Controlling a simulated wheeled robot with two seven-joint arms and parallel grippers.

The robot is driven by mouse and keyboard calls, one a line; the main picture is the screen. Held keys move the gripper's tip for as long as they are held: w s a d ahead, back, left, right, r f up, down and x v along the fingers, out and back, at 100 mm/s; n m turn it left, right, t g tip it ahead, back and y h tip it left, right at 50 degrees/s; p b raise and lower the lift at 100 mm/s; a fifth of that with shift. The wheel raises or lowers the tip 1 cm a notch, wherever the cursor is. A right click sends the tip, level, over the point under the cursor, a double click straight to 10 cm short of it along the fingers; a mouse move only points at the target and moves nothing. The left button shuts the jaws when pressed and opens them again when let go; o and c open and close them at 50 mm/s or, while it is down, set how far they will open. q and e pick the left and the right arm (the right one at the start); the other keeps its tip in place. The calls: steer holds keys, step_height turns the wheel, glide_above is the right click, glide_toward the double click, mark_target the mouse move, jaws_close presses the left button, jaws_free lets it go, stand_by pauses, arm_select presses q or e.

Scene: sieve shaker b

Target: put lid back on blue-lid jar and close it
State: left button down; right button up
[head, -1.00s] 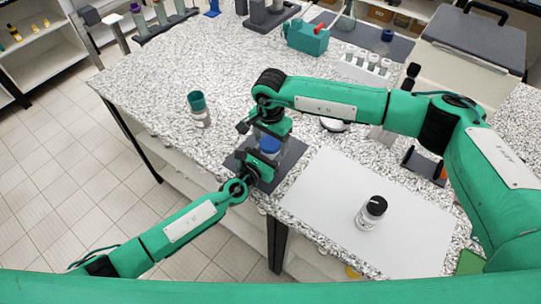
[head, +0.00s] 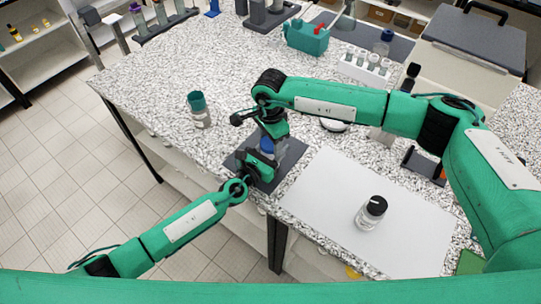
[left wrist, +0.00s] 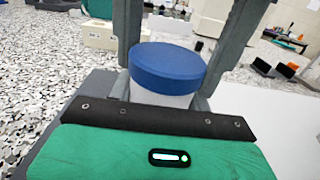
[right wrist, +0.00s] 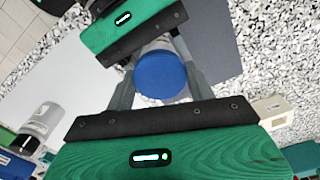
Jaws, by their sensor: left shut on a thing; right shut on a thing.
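The blue-lid jar stands upright on a dark mat (head: 291,163) near the table's front edge. Its blue lid (left wrist: 167,67) rests on the pale jar body (left wrist: 160,97), level and with no gap that I can see. My left gripper (head: 262,163) is shut on the jar body from the front left. My right gripper (head: 270,142) comes from above and is shut on the lid. The lid (right wrist: 161,75) shows between its fingers in the right wrist view. In the head view the grippers hide most of the jar.
A black-capped jar (head: 371,212) stands on a white sheet (head: 318,190) at the right. A teal-capped jar (head: 199,110) stands to the left. A white vial rack (head: 364,68) and a teal box (head: 306,38) stand farther back.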

steer(key=shift+m, duration=1.2)
steer(key=o, duration=1.1)
steer(key=shift+r, duration=2.25)
steer(key=shift+c, duration=0.5)
steer(key=r+n, duration=0.2)
steer(key=n, duration=0.1)
steer(key=shift+r+n, duration=0.35)
steer(key=shift+n, duration=0.5)
steer(key=shift+r+n, duration=0.35)
steer(key=shift+n, duration=0.5)
